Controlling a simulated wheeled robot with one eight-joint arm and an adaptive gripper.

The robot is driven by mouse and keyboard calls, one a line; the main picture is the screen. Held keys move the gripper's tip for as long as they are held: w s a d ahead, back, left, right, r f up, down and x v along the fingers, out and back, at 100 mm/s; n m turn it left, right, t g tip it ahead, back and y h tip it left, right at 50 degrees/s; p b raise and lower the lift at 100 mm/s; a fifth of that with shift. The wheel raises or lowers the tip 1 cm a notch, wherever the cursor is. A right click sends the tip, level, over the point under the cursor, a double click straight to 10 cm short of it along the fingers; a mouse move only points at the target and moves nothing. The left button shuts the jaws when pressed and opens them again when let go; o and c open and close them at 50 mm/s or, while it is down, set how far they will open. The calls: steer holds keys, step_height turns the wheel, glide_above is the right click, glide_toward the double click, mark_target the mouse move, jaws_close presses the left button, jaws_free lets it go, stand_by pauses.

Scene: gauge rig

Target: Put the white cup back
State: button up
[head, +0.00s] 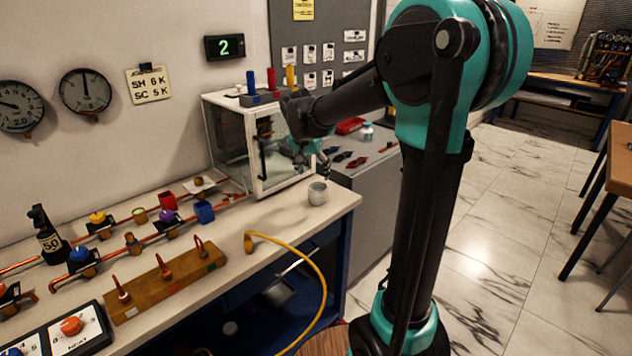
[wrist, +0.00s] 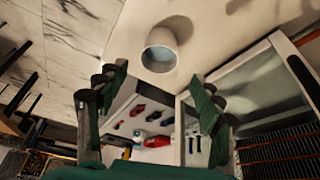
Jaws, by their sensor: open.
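The white cup (head: 318,194) stands upright on the bench top near its right end, in front of a clear-walled cabinet (head: 256,146). In the wrist view the cup (wrist: 160,54) is at the top centre, just beyond my fingertips. My gripper (head: 318,173) is above and close to the cup in the head view. In the wrist view my gripper (wrist: 156,86) has its two fingers wide apart with nothing between them. The cup is apart from the fingers. The cup's inside is only partly visible.
The cabinet's framed door (head: 262,166) is close to my gripper. A grey side bench (head: 375,172) holds a red tray (head: 350,126), a small bottle (head: 367,132) and dark items. A yellow hose (head: 300,254) hangs over the bench edge.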

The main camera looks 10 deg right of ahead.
steer(key=s+d+f+n, duration=0.2)
steer(key=s+f, duration=0.3)
steer(key=s, duration=0.4)
steer(key=s+d+f+n+y, duration=0.1)
steer(key=s+d+f+n, duration=0.1)
steer(key=s+f, duration=0.3)
steer(key=s+d+f+n+y, duration=0.1)
steer(key=s+f, duration=0.4)
steer(key=s, duration=0.7)
steer(key=shift+s+d+f+n, duration=0.35)
steer(key=shift+d+f+n, duration=0.05)
steer(key=shift+d+n, duration=0.3)
